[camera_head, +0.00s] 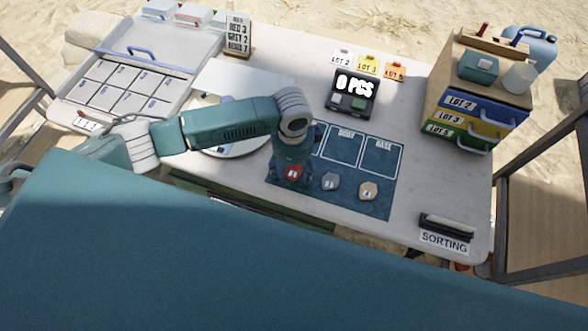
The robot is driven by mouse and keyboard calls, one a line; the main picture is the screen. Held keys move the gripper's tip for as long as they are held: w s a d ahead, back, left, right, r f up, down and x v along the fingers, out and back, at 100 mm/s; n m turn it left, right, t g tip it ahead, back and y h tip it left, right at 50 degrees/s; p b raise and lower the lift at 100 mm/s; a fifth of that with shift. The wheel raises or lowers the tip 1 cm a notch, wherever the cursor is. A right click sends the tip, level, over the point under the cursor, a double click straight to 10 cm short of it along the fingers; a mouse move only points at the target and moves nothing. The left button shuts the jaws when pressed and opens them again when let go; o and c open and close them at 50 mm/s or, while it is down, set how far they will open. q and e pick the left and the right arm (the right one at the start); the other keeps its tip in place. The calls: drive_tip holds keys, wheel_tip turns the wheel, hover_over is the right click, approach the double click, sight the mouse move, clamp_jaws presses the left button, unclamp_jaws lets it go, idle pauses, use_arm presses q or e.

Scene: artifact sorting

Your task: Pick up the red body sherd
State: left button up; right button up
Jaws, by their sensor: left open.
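The red sherd (293,172) lies on the blue sorting mat (372,206), near its left front part. A grey sherd (330,181) and a beige sherd (368,190) lie in a row to its right. My left gripper (291,181) points down right over the red sherd. It is open, and its fingers appear to be around or just above the sherd; I cannot tell whether they touch it. The gripper hides the mat's left part. My right gripper is not in view.
A drawer cabinet (478,100) is at the right, a numbered tray (128,78) at the left. A SORTING sign (444,243) sits at the front right corner.

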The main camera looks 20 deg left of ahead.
sight(293, 171)
use_arm(q)
drive_tip(key=c, duration=1.2)
drive_tip(key=shift+r, duration=0.15)
wheel_tip(293, 171, up, 20)
drive_tip(key=shift+a+f+b, duration=0.1)
drive_tip(key=shift+b, duration=0.65)
